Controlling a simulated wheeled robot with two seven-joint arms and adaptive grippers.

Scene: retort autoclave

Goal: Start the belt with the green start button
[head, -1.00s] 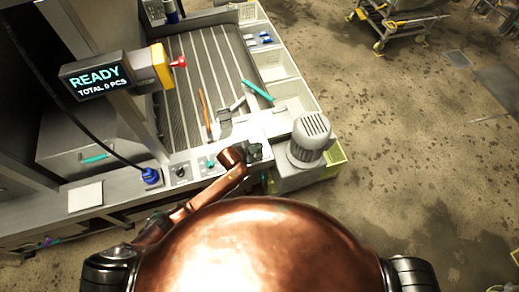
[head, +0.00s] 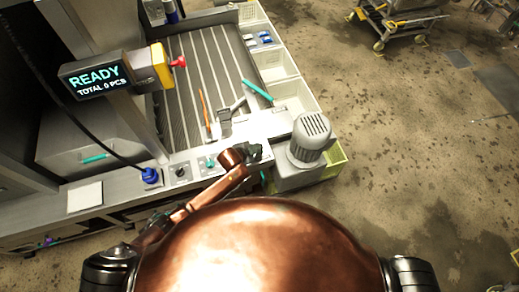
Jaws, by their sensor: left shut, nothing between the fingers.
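The belt (head: 205,75) is a grey ribbed surface running away from me, with a few loose items on its near end. The display (head: 95,76) reads "READY" and "TOTAL 0 PCS". On the front ledge are a small panel with a dark round knob (head: 180,171) and a panel with a small teal-green control (head: 210,163). I cannot tell whether that control is the start button. My left gripper (head: 255,153) is shut and empty, right of these panels and beside the grey motor. It hides the ledge under it. My right gripper is not in view.
The ribbed grey motor (head: 311,138) stands close right of my left gripper. A yellow box with a red mushroom button (head: 178,62) sticks out beside the display. White bins (head: 283,65) line the belt's right side. Open floor lies to the right, with a cart (head: 395,20) at the back.

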